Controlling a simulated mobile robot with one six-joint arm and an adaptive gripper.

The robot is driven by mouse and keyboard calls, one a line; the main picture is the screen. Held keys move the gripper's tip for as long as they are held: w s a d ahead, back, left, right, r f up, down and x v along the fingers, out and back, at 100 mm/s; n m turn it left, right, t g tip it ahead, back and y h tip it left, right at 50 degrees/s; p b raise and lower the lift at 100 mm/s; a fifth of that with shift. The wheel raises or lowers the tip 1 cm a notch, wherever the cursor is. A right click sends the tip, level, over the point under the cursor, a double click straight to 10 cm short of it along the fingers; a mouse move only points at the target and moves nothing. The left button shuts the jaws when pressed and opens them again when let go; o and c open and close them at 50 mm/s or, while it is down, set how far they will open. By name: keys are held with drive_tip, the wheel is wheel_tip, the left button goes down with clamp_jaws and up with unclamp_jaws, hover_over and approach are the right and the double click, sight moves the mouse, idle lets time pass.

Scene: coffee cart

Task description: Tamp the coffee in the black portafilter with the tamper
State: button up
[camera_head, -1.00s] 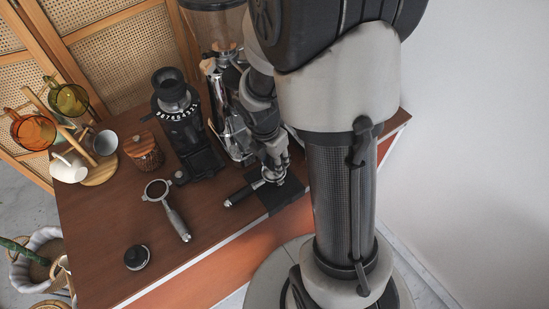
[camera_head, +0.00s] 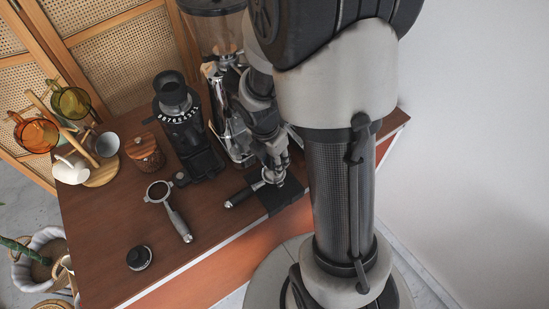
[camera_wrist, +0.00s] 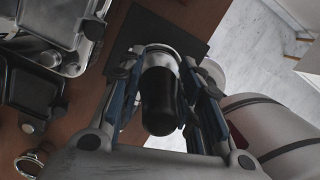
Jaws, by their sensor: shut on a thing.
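The black portafilter (camera_head: 243,195) lies on a black mat (camera_head: 283,197) near the counter's front edge, its handle pointing left and toward the front. My gripper (camera_head: 273,174) is directly above its basket and hides most of it, so the coffee in it cannot be seen. In the wrist view my gripper (camera_wrist: 170,105) is shut on the tamper (camera_wrist: 158,100), a dark handle with a silver base. The tamper's base is at or just over the basket; I cannot tell whether it touches the coffee.
A second portafilter (camera_head: 174,211), with a grey handle, and a round black tool (camera_head: 139,257) lie to the left. A grinder (camera_head: 183,125), a wooden jar (camera_head: 145,152) and a mug rack (camera_head: 101,172) stand behind. The front left of the counter is mostly clear.

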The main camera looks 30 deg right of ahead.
drive_tip(key=shift+r+p, duration=1.05)
wheel_tip(320, 180, up, 5)
drive_tip(key=p, duration=0.5)
drive_tip(key=shift+f, duration=0.1)
drive_tip(key=shift+w, duration=0.15)
